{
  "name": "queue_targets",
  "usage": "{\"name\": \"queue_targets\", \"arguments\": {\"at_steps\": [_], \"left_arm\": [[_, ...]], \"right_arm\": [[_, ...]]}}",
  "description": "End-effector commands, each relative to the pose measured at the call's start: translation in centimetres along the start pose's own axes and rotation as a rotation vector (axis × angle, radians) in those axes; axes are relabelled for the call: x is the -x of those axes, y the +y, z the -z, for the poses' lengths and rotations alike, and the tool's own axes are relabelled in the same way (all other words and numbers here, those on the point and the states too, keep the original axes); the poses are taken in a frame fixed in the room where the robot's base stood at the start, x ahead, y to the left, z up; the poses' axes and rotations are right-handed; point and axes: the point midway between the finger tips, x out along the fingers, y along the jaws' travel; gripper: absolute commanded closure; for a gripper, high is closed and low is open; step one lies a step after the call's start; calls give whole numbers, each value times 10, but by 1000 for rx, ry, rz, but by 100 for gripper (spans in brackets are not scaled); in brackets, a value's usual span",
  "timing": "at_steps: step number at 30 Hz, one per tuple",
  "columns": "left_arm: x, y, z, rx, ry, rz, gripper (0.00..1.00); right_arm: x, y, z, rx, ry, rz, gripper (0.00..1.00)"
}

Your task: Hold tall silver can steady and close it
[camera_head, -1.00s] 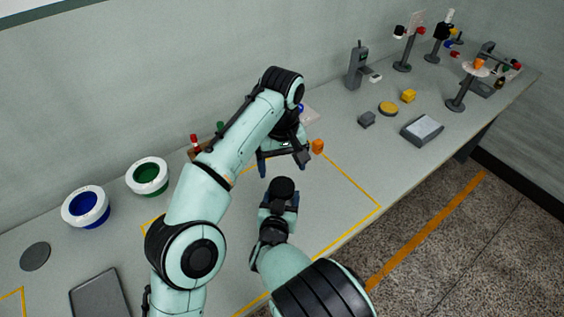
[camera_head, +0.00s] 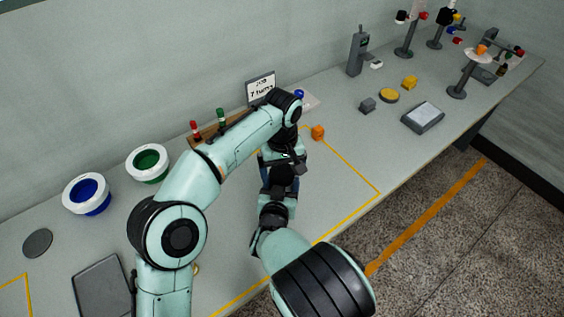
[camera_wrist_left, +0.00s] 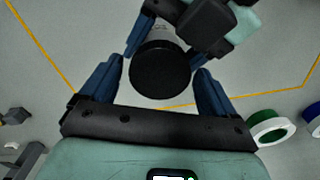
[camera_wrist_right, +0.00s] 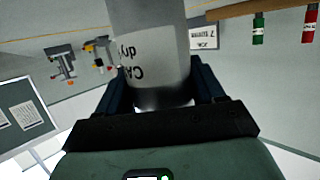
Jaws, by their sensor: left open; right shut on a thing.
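The tall silver can (camera_wrist_right: 150,45) has dark print on its side and stands between the fingers of my right gripper (camera_wrist_right: 160,88), which is shut on it. In the left wrist view, a round black top (camera_wrist_left: 160,70) faces the camera, with a little of the silver body behind it. My left gripper (camera_wrist_left: 160,64) is open, with one blue finger on each side of the black top; I cannot tell whether they touch it. In the head view, my left gripper (camera_head: 284,158) is just beyond my right gripper (camera_head: 279,190), and the arms mostly hide the can.
A blue-lined bowl (camera_head: 86,194) and a green-lined bowl (camera_head: 148,162) stand at left. A wooden rack (camera_head: 207,134) with red and green pieces and a sign (camera_head: 261,88) are behind the arms. An orange cube (camera_head: 318,132) lies near the yellow outline.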

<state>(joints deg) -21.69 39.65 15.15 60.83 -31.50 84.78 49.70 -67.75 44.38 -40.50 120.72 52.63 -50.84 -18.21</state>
Motion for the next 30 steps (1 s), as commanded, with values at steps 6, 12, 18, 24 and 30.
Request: {"name": "queue_targets", "arguments": {"at_steps": [6, 12, 18, 24, 30], "left_arm": [[-1, 0, 0, 0, 1, 0, 11], [-1, 0, 0, 0, 0, 0, 59], [0, 0, 0, -4, 0, 0, 69], [-1, 0, 0, -227, 0, 0, 69], [-1, 0, 0, -683, 0, 0, 69]], "right_arm": [[0, 0, 1, -1, 2, 0, 100], [0, 0, 1, -1, 2, 0, 100], [0, 0, 1, -1, 2, 0, 100], [0, 0, 1, -1, 2, 0, 100], [0, 0, 1, -1, 2, 0, 100]]}}
